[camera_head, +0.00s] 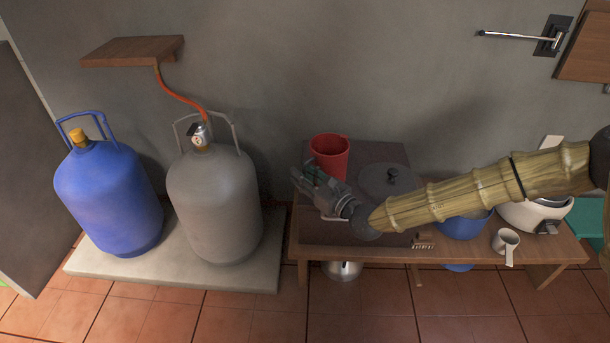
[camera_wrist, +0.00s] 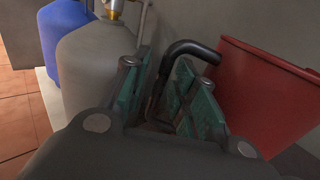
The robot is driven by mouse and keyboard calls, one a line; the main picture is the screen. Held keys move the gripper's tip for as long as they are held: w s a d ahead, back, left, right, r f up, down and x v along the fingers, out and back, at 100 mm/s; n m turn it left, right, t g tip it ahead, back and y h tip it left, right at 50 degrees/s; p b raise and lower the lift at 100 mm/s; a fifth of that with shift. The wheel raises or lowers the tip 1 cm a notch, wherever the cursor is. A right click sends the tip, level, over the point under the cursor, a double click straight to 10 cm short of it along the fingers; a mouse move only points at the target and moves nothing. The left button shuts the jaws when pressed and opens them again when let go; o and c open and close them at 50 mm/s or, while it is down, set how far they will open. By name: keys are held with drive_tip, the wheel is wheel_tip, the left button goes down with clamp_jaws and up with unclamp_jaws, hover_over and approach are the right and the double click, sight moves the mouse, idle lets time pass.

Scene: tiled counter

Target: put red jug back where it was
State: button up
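The red jug (camera_head: 330,155) stands upright at the back left of the low wooden table. In the wrist view its red wall (camera_wrist: 258,90) fills the right side, close beside the right finger. My gripper (camera_head: 312,180) is just in front and to the left of the jug, above the table. In the wrist view my gripper (camera_wrist: 165,95) has its two green-padded fingers apart. A black curved handle (camera_wrist: 188,47) rises between them and bends right toward the jug. I cannot tell whether the fingers touch it; where it joins is hidden.
A grey gas cylinder (camera_head: 215,205) and a blue one (camera_head: 108,195) stand on a slab to the left. A dark round lid (camera_head: 388,181) lies right of the jug. A blue bowl (camera_head: 462,226), white cooker (camera_head: 535,215) and mug (camera_head: 505,240) are farther right. A wall stands behind.

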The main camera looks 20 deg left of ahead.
idle(0.3)
drive_tip(key=shift+s+d+r, duration=0.1)
drive_tip(key=shift+d+r, duration=0.05)
drive_tip(key=shift+d, duration=0.05)
drive_tip(key=p+v, duration=0.3)
drive_tip(key=v, duration=0.8)
drive_tip(key=shift+s+d, duration=0.15)
drive_tip(key=shift+d, duration=0.15)
